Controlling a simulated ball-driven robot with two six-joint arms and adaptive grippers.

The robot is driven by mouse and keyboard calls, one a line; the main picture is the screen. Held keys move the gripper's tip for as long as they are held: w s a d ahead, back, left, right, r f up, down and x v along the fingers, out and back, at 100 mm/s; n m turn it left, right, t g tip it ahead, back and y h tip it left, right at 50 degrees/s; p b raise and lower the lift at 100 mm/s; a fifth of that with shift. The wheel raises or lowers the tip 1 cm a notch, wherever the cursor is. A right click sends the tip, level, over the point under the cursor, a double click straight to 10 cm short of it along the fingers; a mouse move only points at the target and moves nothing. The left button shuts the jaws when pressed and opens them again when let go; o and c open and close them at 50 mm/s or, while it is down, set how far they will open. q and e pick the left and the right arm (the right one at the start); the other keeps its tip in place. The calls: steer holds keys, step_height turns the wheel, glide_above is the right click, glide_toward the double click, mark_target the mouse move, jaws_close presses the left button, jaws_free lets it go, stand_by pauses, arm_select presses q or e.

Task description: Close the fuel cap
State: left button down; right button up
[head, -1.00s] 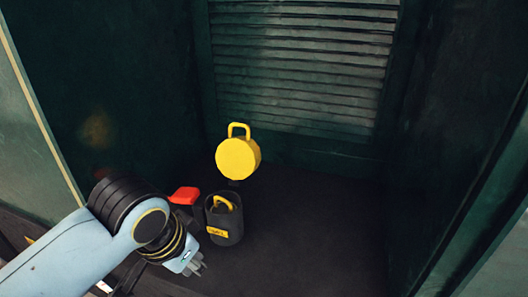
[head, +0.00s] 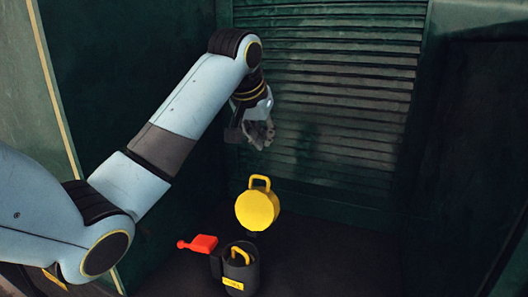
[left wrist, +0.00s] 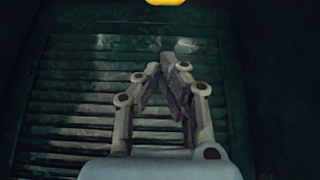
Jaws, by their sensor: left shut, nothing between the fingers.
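The fuel cap (head: 257,209) is a round yellow lid with a loop handle. It stands tilted up on edge behind a dark cylindrical filler neck (head: 240,278) with a yellow label, so the cap is open. A yellow loop also shows inside the neck's mouth. My left gripper (head: 262,138) is above and behind the cap, near the slatted wall, apart from it. Its fingers are shut and empty; in the left wrist view the fingertips (left wrist: 163,72) come together. The cap's edge (left wrist: 166,2) shows at the top of that view. My right gripper is not in view.
A red lever (head: 200,243) sticks out to the left of the filler neck. The slatted wall (head: 340,90) closes the back, and dark green side walls (head: 470,130) enclose the recess. The floor (head: 330,260) right of the neck is clear.

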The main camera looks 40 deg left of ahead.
arm_select(q)
steer(key=p+x, duration=0.2)
steer(key=x, duration=0.7)
steer(key=s+p, duration=0.1)
steer(key=s, duration=0.1)
steer(key=s+d+p, duration=0.1)
steer(key=s, duration=0.1)
steer(key=shift+r, duration=0.1)
steer(key=shift+w, duration=0.1)
